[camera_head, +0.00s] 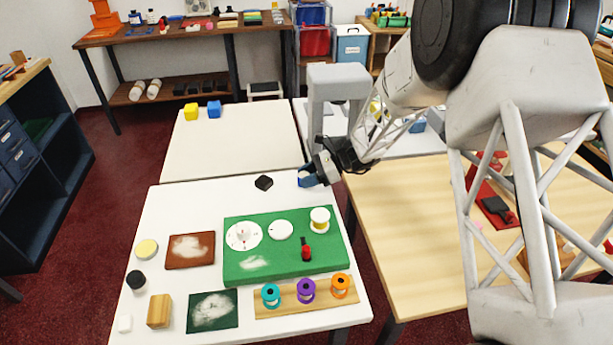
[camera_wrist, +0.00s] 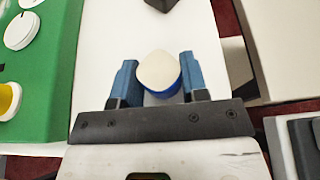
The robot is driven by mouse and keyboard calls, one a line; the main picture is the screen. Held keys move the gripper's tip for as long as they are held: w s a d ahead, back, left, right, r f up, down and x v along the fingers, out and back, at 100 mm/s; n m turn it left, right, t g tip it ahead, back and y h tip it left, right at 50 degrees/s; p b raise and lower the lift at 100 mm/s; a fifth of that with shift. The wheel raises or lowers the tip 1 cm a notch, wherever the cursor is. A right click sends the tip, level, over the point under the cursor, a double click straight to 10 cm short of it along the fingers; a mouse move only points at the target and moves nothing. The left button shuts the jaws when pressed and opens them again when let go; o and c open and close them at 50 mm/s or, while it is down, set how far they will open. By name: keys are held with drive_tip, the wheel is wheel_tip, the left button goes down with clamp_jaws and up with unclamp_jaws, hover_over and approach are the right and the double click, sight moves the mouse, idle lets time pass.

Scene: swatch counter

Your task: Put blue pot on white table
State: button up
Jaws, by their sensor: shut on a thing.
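The blue pot (camera_wrist: 158,72) has a cream-white rounded top and a blue side. In the wrist view it sits between the two blue fingers of my gripper (camera_wrist: 158,80), which is shut on it. In the head view my gripper (camera_head: 308,176) is at the far right corner of the near white table (camera_head: 200,200), and the pot is mostly hidden there by the fingers. I cannot tell whether the pot touches the tabletop. A dark block (camera_head: 264,182) lies just left of my gripper.
A green board (camera_head: 290,262) with discs and a spool fills the table's middle right. A brown tray (camera_head: 190,250), a dark green tray (camera_head: 212,311) and a wooden spool rack (camera_head: 325,297) lie nearby. A cream table (camera_head: 230,145) bears yellow and blue blocks. The near table's far left is clear.

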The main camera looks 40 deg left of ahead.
drive_tip(key=o, duration=0.9)
drive_tip(key=shift+r, duration=0.15)
drive_tip(key=v, duration=1.2)
idle(0.4)
